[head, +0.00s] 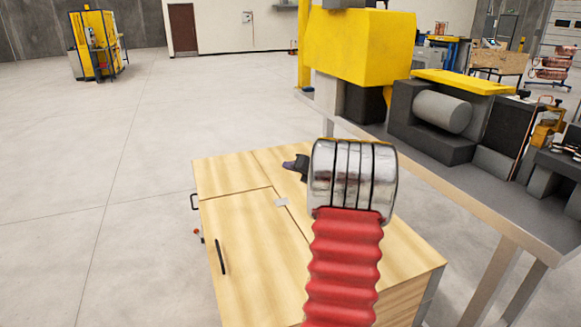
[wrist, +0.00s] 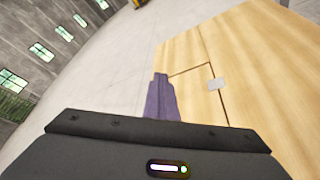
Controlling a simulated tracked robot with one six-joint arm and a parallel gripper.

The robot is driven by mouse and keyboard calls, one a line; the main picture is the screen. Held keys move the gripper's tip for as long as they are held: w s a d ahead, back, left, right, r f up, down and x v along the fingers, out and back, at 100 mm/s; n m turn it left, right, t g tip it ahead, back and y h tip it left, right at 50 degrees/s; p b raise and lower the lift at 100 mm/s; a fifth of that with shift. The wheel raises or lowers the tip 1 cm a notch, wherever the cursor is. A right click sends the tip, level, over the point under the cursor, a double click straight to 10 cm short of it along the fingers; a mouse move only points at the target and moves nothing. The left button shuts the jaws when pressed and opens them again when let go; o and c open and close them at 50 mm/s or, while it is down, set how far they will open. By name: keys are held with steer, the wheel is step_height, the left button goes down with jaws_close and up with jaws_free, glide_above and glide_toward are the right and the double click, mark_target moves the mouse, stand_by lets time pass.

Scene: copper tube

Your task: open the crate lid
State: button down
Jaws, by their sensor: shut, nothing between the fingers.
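The wooden crate (head: 405,270) stands on the floor in front of me. Its lid (head: 255,265) is a light wood panel lying flat, edged by thin dark seams, with a black bar handle (head: 220,257) near its left edge. A small metal plate (head: 281,202) sits at the lid's far corner and also shows in the wrist view (wrist: 217,84). My gripper (head: 288,165) is shut and empty, over the far part of the crate top and away from the handle. Its purple fingers (wrist: 160,98) are together in the wrist view. My arm hides part of the crate's right side.
A grey workbench (head: 440,185) with machinery stands close on the right, its leg near the crate. A small dark side handle (head: 194,201) and a red part (head: 198,235) stick out on the crate's left. The floor to the left is clear.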

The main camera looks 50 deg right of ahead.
stand_by(0.6)
steer(key=c, duration=1.8)
jaws_free()
steer(key=shift+c, duration=0.2)
steer(key=shift+s, duration=0.15)
steer(key=v, duration=1.3)
steer(key=shift+s, duration=0.3)
steer(key=shift+a+r, duration=0.1)
